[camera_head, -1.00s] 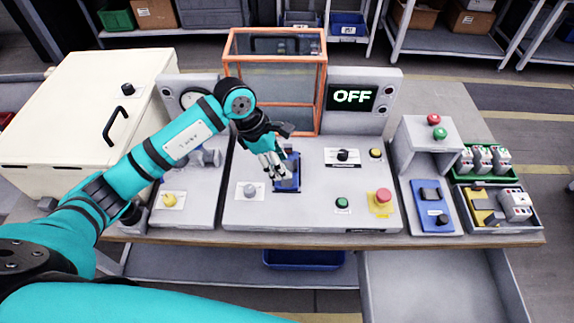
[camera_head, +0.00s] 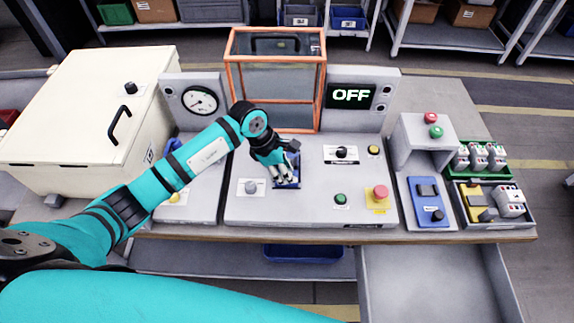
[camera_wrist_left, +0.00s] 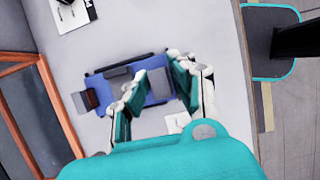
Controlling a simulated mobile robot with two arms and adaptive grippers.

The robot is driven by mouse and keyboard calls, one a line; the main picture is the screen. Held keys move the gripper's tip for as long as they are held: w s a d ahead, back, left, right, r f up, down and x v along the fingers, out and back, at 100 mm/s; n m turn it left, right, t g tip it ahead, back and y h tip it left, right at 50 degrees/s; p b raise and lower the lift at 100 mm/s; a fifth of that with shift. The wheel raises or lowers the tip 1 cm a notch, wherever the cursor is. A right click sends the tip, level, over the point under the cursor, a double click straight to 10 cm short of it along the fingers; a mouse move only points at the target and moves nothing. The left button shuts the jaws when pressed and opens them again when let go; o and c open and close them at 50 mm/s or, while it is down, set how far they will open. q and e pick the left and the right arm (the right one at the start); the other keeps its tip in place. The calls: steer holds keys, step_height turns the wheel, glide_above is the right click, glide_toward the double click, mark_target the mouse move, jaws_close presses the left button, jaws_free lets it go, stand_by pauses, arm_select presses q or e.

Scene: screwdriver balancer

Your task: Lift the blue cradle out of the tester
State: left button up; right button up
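The blue cradle (camera_head: 295,183) sits on the grey tester (camera_head: 257,215), left of its middle, partly hidden by my fingers. In the left wrist view the cradle (camera_wrist_left: 151,98) lies flat, with grey blocks on it and a dark block at its far end. My left gripper (camera_head: 283,179) is over the cradle, pointing down. In the left wrist view its fingers (camera_wrist_left: 158,73) are apart, on either side of the cradle's near part, with a gap between them. Contact with the cradle cannot be told. My right gripper is out of view.
An orange-framed clear box (camera_head: 277,118) stands behind the cradle. A display (camera_head: 351,95) reads OFF. A grey knob (camera_head: 250,187) is left of the cradle; a green button (camera_head: 340,199) and red emergency button (camera_head: 380,192) are right. Parts trays (camera_head: 492,222) stand far right.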

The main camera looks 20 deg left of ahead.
arm_select(q)
jaws_close()
steer(key=shift+w+r, duration=0.1)
steer(key=shift+r+b, duration=0.35)
steer(key=shift+r, duration=0.05)
step_height(320, 180, up, 2)
steer(key=shift+r+b, duration=0.15)
steer(key=shift+b, duration=0.6)
steer(key=s+r+b, duration=0.1)
steer(key=s+b, duration=0.3)
steer(key=s, duration=1.1)
step_height(320, 180, up, 20)
steer(key=s+d+p, duration=0.1)
steer(key=p, duration=0.9)
steer(key=shift+p, duration=0.35)
